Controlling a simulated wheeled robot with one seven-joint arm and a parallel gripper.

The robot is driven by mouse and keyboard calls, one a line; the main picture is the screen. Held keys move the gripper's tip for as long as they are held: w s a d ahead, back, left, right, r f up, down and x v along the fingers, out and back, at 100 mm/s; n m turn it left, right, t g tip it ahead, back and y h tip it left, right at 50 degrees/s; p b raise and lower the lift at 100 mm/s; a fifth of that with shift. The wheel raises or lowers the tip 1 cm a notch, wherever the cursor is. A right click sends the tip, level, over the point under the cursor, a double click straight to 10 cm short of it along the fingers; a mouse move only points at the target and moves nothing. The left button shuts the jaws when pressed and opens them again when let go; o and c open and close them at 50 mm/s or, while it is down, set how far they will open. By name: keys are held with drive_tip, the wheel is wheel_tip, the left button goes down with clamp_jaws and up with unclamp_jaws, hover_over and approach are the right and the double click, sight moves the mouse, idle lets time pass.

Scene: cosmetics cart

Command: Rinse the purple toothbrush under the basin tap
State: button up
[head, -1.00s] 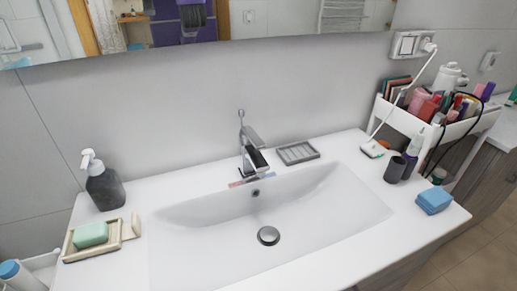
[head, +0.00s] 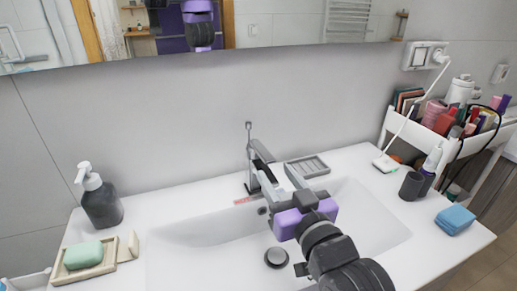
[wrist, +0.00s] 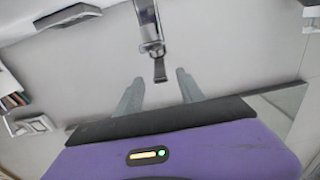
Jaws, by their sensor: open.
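The tap (head: 260,152) stands at the back edge of the white basin (head: 185,236). It also shows in the wrist view (wrist: 148,20), beyond the gap between my fingers. My gripper (head: 276,172) is open and empty over the back of the basin, in front of the tap and slightly right of it. Its two grey fingers also show in the wrist view (wrist: 159,84). I cannot make out a purple toothbrush for certain. A thin pinkish strip (head: 247,200) lies at the tap's base, partly hidden; I cannot tell what it is.
A soap dish (head: 306,167) lies right of the tap. A dark cup (head: 411,186), a blue sponge stack (head: 455,219) and a filled white cart (head: 397,126) stand at the right. A soap dispenser (head: 101,199) and green soap (head: 83,255) are at the left. The basin is clear.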

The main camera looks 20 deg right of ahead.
sight(257, 143)
drive_tip(key=shift+w+r, duration=0.25)
drive_tip(key=shift+w, duration=0.3)
drive_tip(key=shift+w+r, duration=0.2)
drive_tip(key=shift+w, duration=0.3)
drive_tip(key=w, duration=0.7)
clamp_jaws()
drive_tip(key=shift+p, duration=0.3)
idle(0.3)
